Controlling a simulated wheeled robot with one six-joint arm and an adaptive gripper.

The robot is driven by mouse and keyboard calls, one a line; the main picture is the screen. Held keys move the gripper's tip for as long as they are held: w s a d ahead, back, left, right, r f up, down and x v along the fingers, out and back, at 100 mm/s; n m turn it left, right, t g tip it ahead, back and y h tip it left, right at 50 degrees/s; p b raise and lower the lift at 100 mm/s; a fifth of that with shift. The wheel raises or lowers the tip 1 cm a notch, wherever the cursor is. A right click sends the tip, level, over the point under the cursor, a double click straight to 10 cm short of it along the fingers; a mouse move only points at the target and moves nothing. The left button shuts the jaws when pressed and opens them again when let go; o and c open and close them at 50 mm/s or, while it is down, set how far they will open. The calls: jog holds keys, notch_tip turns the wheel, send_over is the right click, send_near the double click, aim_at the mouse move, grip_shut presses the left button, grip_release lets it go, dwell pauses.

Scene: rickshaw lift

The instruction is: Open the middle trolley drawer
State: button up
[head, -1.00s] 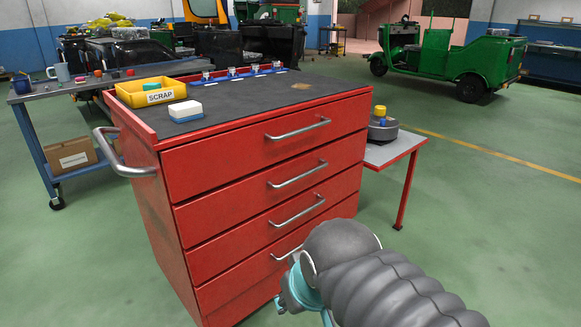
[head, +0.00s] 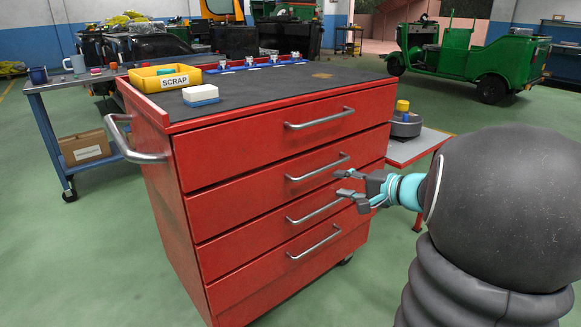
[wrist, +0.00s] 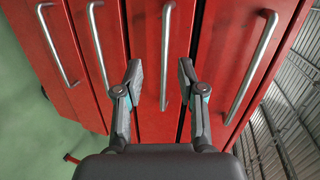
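The red trolley (head: 160,215) stands before me with several stacked drawers, each with a silver bar handle. All visible drawers look shut. The second drawer's handle (head: 318,167) and the third's (head: 315,208) are on the middle of its front. My gripper (head: 346,183) is open and empty before the right side of the front. In the wrist view, turned sideways, my gripper (wrist: 161,72) has its fingers either side of the second-from-top handle (wrist: 166,40). The handle appears beyond the fingertips; I see no contact. The third handle (wrist: 98,50) lies left of the fingers.
On the trolley top are a yellow scrap bin (head: 165,77) and a white-and-blue block (head: 200,95). A side shelf (head: 412,150) with a round grey part sticks out at right. A workbench (head: 50,84) stands behind left. The floor at front left is clear.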

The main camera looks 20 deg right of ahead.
aim_at(325, 169)
jog(key=w+d+m+t+h, duration=0.1)
jog(key=d+m, duration=0.1)
jog(key=d, duration=0.3)
jog(key=x, duration=0.6)
jog(key=p+x, duration=0.1)
jog(key=x, duration=0.6)
jog(key=shift+w+d+r, duration=0.15)
jog(key=shift+w, duration=0.25)
grip_shut()
